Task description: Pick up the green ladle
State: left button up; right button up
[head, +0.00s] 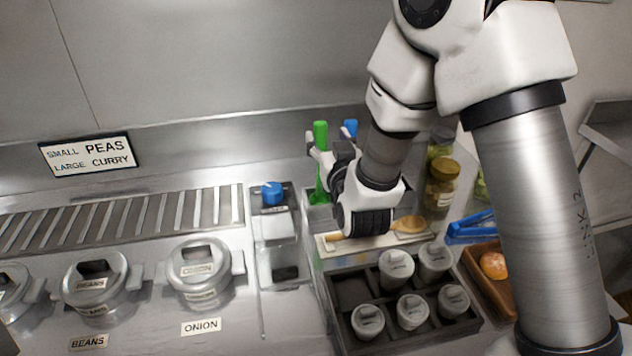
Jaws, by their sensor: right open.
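The green ladle (320,140) shows as an upright green handle standing at the back of the counter, near the metal back wall. Its lower end is hard to make out. My right gripper (324,157) is at the green handle, with its jaws open and pointing to the back left. The fingers overlap the handle in the picture; I cannot tell whether they touch it. My left gripper is out of view.
A blue handle (350,129) stands just right of the green one. A wooden spoon (408,225) lies in front, behind a dark rack (343,292) of lidded grey containers. Jars (442,188) stand to the right. A blue-knobbed dispenser (272,193) stands to the left.

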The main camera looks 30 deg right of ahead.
aim_at(322, 130)
jog(key=shift+w+d+r+p, duration=0.1)
jog(key=shift+w+r+p, duration=0.15)
jog(key=shift+w+p, duration=0.2)
jog(key=shift+w+r+p, duration=0.25)
jog(key=shift+w+p, duration=0.1)
jog(key=shift+w, duration=0.15)
jog(key=w, duration=0.2)
jog(key=w+f, duration=0.1)
jog(key=shift+w+d+f, duration=0.1)
jog(key=shift+w+d, duration=0.05)
jog(key=shift+d, duration=0.25)
jog(key=shift+w+f, duration=0.1)
jog(key=shift+w, duration=0.1)
jog(key=shift+s, duration=0.15)
jog(key=shift+s+r, duration=0.2)
jog(key=shift+c, duration=1.4)
jog(key=shift+s+a+r, duration=0.1)
jog(key=c, duration=0.5)
grip_shut()
